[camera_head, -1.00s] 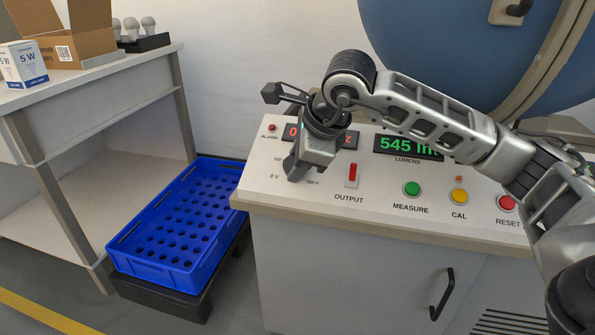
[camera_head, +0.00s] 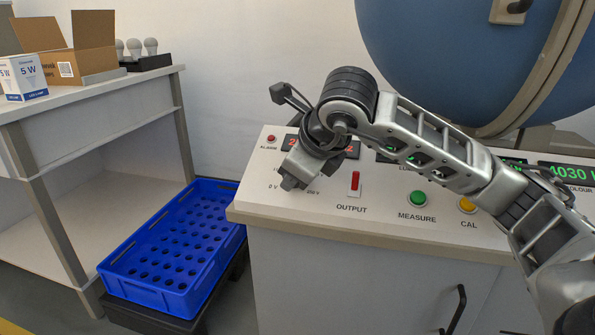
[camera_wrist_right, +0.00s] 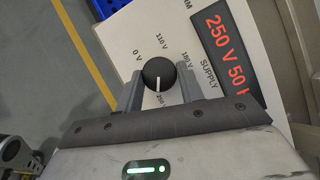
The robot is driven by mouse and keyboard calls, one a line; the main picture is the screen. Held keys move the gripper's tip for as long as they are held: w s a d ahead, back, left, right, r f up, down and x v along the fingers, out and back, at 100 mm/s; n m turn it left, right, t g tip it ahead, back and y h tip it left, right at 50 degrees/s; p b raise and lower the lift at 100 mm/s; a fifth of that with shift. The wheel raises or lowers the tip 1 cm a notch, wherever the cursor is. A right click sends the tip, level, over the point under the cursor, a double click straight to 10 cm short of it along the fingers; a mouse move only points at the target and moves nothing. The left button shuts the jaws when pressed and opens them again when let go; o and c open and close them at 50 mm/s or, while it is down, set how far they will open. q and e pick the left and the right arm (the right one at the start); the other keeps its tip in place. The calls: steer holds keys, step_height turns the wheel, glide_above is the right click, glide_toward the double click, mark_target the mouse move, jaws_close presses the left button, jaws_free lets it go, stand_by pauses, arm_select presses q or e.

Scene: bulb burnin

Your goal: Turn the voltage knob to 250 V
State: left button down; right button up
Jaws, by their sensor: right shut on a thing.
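The black voltage knob (camera_wrist_right: 158,74) sits on the white panel between the fingers of my right gripper (camera_wrist_right: 160,90) in the right wrist view. The fingers are shut on it. Its white pointer line points toward the partly hidden 250 V mark. The labels 0 V, 110 V and 180 V show around it. The red supply display (camera_wrist_right: 226,55) reads 250 V 50, with its end cut off. In the head view my right gripper (camera_head: 292,183) covers the knob, and my arm hides most of the supply display. My left gripper is not in view.
Right of the gripper are the red output switch (camera_head: 355,182), the green measure button (camera_head: 418,198) and the yellow cal button (camera_head: 467,205). A blue crate (camera_head: 112,278) stands low at the left. A bench (camera_head: 150,88) with boxes and bulbs is behind it.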

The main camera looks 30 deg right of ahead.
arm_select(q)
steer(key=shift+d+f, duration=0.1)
arm_select(e)
steer(key=o, duration=1)
steer(key=shift+r, duration=0.1)
steer(key=shift+s+r, duration=0.25)
steer(key=shift+r, duration=0.05)
arm_select(q)
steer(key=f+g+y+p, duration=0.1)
steer(key=p, duration=0.1)
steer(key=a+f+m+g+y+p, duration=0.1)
steer(key=p, duration=0.2)
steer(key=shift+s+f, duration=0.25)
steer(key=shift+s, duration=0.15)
arm_select(e)
steer(key=v, duration=1.5)
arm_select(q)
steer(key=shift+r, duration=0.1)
